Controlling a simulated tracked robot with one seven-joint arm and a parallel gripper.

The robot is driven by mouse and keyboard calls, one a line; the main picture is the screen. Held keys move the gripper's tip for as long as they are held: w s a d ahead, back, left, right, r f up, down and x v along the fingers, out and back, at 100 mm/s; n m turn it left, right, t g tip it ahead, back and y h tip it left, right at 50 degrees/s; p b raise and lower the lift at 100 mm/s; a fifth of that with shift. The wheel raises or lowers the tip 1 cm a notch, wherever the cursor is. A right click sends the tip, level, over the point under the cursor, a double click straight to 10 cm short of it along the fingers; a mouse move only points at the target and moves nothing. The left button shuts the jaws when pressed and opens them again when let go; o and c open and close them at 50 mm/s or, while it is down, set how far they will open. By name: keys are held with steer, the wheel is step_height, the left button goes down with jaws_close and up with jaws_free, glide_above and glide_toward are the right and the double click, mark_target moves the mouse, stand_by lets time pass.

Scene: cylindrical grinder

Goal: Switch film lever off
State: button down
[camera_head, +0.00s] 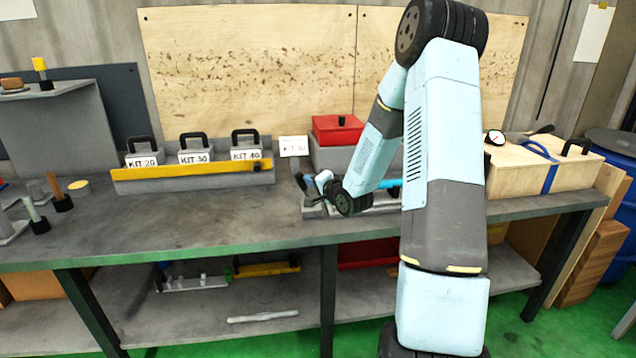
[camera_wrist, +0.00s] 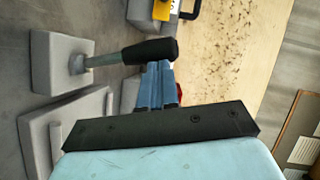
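A lever with a black grip (camera_wrist: 150,52) and a grey metal rod stands on a light grey block (camera_wrist: 45,62) in the wrist view. I see no label on it, so I cannot confirm it is the film lever. My gripper (camera_wrist: 158,68) has blue fingers close together, with no clear gap between them. The fingertips are right beside the grip's lower edge in the picture; I cannot tell whether they touch it. In the head view my gripper (camera_head: 324,178) is small and partly hidden by my wrist, with the dark lever grip (camera_head: 302,183) just left of it.
A grey plate (camera_wrist: 65,135) lies beside the lever block. On the workbench (camera_head: 150,222), a yellow-fronted rack (camera_head: 190,172) with kit boxes stands left, a red box (camera_head: 337,131) behind, and a wooden case (camera_head: 545,172) right. The bench's front middle is clear.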

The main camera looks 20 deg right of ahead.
steer(key=shift+w+a, duration=0.15)
steer(key=shift+a, duration=0.85)
steer(key=w+d+r+v, duration=0.1)
steer(key=d+v, duration=0.1)
steer(key=v, duration=1.1)
steer(key=shift+d, duration=0.4)
steer(key=shift+r, duration=0.15)
